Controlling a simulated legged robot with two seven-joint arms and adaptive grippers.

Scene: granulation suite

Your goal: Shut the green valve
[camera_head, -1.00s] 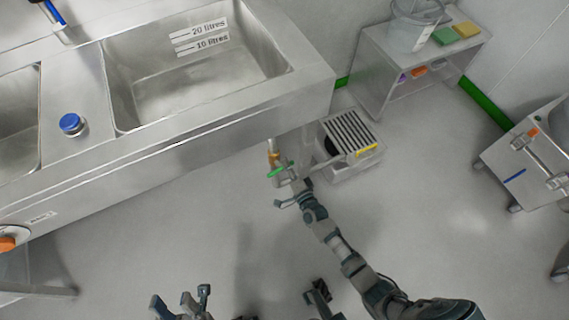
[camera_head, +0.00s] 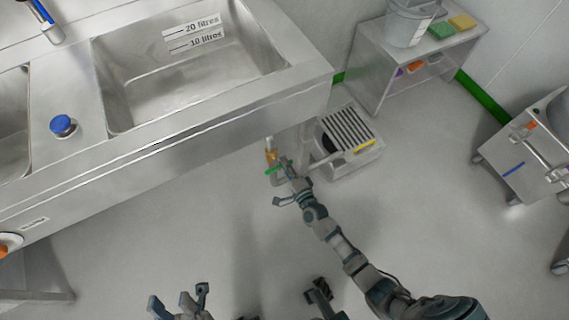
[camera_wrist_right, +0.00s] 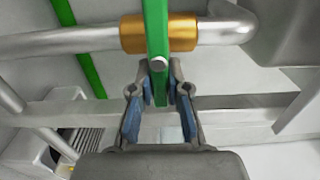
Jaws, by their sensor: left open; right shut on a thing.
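The green valve lever (camera_head: 273,170) sits on a pipe under the sink's front edge, below a brass fitting (camera_head: 270,155). In the right wrist view the green lever (camera_wrist_right: 156,40) runs upright, crossing the brass valve body (camera_wrist_right: 130,36) and the horizontal pipe (camera_wrist_right: 60,43) at about a right angle. My right gripper (camera_wrist_right: 160,88) has its blue-padded fingers on either side of the lever's lower end, shut on it. In the head view the right gripper (camera_head: 284,180) partly covers the valve. My left gripper (camera_head: 180,302) is open and empty at the bottom edge.
The steel sink (camera_head: 190,75) overhangs the valve. A slatted grey unit (camera_head: 346,140) stands on the floor just right of it. A side table (camera_head: 400,65) with a bucket and a wheeled trolley (camera_head: 525,160) stand further right. Floor in front is clear.

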